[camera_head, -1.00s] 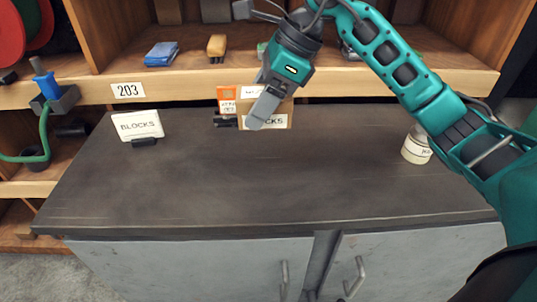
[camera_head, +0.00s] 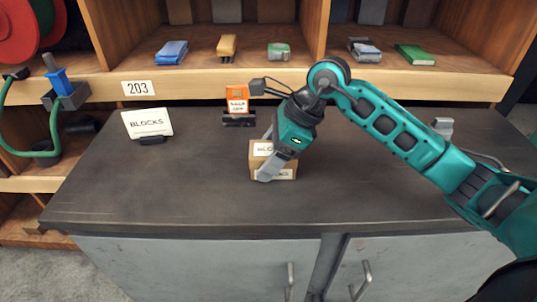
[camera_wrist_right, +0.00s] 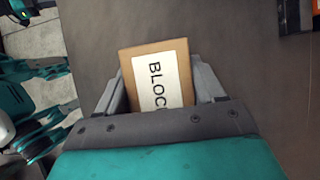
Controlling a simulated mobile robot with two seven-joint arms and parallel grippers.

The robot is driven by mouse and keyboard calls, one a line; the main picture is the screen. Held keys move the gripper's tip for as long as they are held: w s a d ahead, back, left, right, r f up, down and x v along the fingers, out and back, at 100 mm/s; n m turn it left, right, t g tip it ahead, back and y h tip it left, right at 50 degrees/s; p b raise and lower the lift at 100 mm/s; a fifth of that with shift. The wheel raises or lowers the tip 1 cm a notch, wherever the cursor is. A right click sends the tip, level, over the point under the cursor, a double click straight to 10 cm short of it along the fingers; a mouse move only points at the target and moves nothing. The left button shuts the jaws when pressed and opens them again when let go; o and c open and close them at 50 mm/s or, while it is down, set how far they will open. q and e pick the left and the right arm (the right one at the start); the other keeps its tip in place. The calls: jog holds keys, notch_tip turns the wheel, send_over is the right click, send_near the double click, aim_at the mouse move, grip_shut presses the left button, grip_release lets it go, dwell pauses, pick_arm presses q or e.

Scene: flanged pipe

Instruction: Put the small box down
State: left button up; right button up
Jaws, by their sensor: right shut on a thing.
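The small box (camera_head: 287,166) is brown cardboard with white labels that read BLOCKS, partly covered. In the head view it is at the middle of the dark counter (camera_head: 190,195), low at its surface; I cannot tell whether it touches. My right gripper (camera_head: 267,163) is shut on the box from above, one grey finger across its front. In the right wrist view the box (camera_wrist_right: 155,75) sits between the two fingers (camera_wrist_right: 160,95), with its label facing the camera. My left gripper is not in view.
A white BLOCKS sign (camera_head: 148,124) stands at the counter's back left. An orange card in a dark stand (camera_head: 238,106) is behind the box. A shelf (camera_head: 200,70) with several small items runs along the back. The counter's left and front are clear.

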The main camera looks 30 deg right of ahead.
jog(key=shift+f, duration=0.1)
jog(key=o, duration=1.3)
jog(key=shift+r, duration=0.25)
jog(key=v, duration=1.1)
jog(key=shift+s+d+r, duration=0.1)
jog(key=shift+d+r, duration=0.1)
jog(key=shift+r, duration=0.15)
